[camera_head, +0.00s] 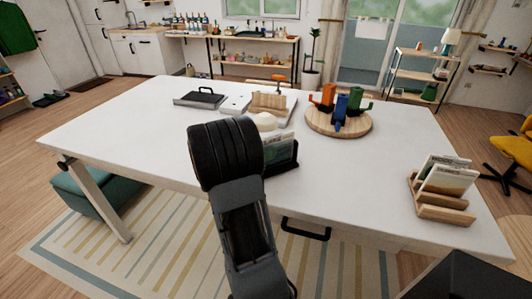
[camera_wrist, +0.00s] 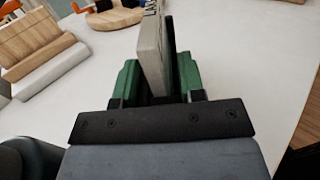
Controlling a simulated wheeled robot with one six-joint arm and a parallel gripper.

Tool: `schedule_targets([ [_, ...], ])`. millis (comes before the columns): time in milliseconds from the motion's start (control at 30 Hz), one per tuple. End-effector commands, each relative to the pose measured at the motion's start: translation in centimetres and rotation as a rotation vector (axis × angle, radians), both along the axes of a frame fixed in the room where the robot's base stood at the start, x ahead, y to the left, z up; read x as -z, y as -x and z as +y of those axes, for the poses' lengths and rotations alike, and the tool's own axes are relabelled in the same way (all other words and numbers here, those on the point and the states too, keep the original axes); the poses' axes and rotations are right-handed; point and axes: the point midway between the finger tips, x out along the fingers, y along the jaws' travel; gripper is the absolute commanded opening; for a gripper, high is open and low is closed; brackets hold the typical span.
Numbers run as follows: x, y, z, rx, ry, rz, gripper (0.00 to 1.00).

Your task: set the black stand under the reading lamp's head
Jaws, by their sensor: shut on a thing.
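A black stand (camera_head: 282,158) holding upright pale printed cards (camera_head: 277,141) is at the table's near side in the head view, partly behind my arm. In the wrist view my gripper (camera_wrist: 158,82) has its green fingers on either side of a card (camera_wrist: 152,52). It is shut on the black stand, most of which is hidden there. I cannot tell whether the stand touches the tabletop. No reading lamp's head can be made out for certain; a small orange piece (camera_head: 279,78) stands at the table's far edge.
The white table (camera_head: 350,178) has clear room between the stand and a wooden card rack (camera_head: 443,212) at right. A round wooden board (camera_head: 357,128) carries orange, blue and green items. A wooden holder (camera_head: 268,103) and a black-handled case (camera_head: 200,99) lie farther back.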

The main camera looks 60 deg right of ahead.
Motion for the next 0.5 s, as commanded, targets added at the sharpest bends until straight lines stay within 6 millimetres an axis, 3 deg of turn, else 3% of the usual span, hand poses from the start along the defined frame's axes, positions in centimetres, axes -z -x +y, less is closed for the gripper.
schedule_targets([
  [233, 0.16, 0.0, -0.02, 0.001, 0.003, -0.001, 0.0],
  [267, 0.27, 0.02, -0.01, 0.001, 0.0, 0.0, 0.38],
  [500, 0.19, 0.01, 0.0, 0.0, 0.0, 0.0, 0.61],
])
